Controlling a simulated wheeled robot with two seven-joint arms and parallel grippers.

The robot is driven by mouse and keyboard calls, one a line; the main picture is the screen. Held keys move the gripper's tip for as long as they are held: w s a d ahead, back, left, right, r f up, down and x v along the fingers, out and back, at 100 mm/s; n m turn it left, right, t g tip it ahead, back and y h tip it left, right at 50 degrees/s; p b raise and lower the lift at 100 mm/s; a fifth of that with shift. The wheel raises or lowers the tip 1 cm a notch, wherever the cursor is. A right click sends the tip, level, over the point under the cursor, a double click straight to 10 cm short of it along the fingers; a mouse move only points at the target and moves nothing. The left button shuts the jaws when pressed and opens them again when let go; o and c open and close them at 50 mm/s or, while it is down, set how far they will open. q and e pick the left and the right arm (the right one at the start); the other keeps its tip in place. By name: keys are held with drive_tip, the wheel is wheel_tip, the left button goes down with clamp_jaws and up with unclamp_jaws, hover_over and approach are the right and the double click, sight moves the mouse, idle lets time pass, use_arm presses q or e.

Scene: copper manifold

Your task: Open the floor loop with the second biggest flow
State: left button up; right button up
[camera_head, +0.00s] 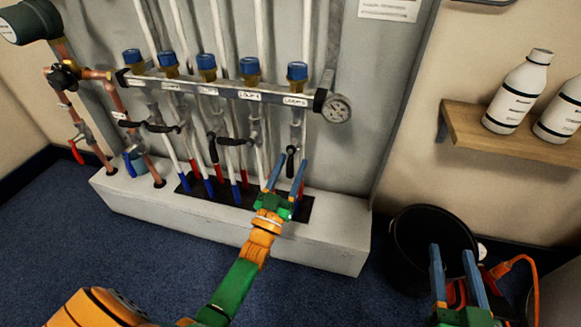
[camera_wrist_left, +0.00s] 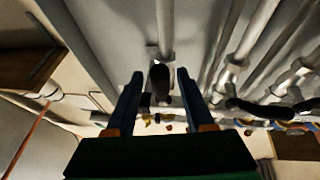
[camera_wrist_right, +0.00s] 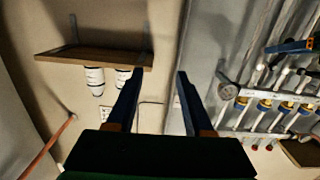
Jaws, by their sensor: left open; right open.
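The manifold bar (camera_head: 215,91) carries a row of blue-capped flow meters above white label plates; the rightmost labels read LOOP 4 and LOOP 5. Flow readings are too small to read. Below, the black levers of loop 5 (camera_head: 290,160) and loop 3 (camera_head: 213,150) hang along their pipes. The loop 4 lever (camera_head: 236,141) and the two leftmost levers lie crosswise. My left gripper (camera_head: 286,163) is open at the loop 5 lever, which shows between its fingers in the left wrist view (camera_wrist_left: 161,80); contact is unclear. My right gripper (camera_head: 453,252) is open and empty, low at right.
A pressure gauge (camera_head: 337,108) ends the bar at right. A red-handled valve (camera_head: 76,152) is on the copper pipe at left. A wooden shelf (camera_head: 520,130) holds white bottles. A black bucket (camera_head: 410,230) stands on the floor behind my right gripper. A pale plinth (camera_head: 330,235) runs below the pipes.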

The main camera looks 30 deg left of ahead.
sight(289, 172)
use_arm(q)
drive_tip(key=p+v, duration=0.1)
drive_tip(key=v, duration=0.6)
use_arm(e)
wheel_tip(289, 172, down, 8)
drive_tip(key=s+d+g+h, duration=0.1)
drive_tip(key=s+g, duration=0.1)
drive_tip(key=g, duration=0.2)
drive_tip(key=shift+s+d+g+h, duration=0.3)
drive_tip(key=shift+g, duration=0.1)
